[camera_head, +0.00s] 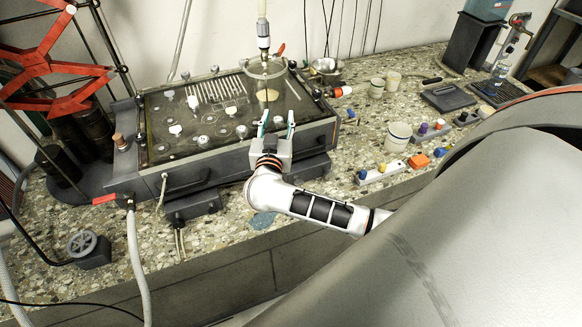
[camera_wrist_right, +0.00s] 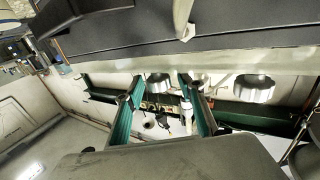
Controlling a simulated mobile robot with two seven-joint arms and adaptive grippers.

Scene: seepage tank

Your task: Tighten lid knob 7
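The seepage tank (camera_head: 235,165) stands on the bench with a dark, see-through lid (camera_head: 218,120). Several pale knobs lie along the lid edges, including a front one (camera_head: 203,142) and another to its right (camera_head: 242,131). I cannot read which is knob 7. My right gripper (camera_head: 278,122) is at the lid's front right edge, its two fingers apart and pointing toward the lid. In the right wrist view its green-sided fingers (camera_wrist_right: 161,88) are spread. A ribbed knob (camera_wrist_right: 157,84) appears between their tips, and another knob (camera_wrist_right: 253,88) is to the right. Contact cannot be told. My left gripper is not in view.
A clear cylinder (camera_head: 266,80) with a hose above stands on the lid's back right. A red-handled valve (camera_head: 108,199) and hose are at front left.

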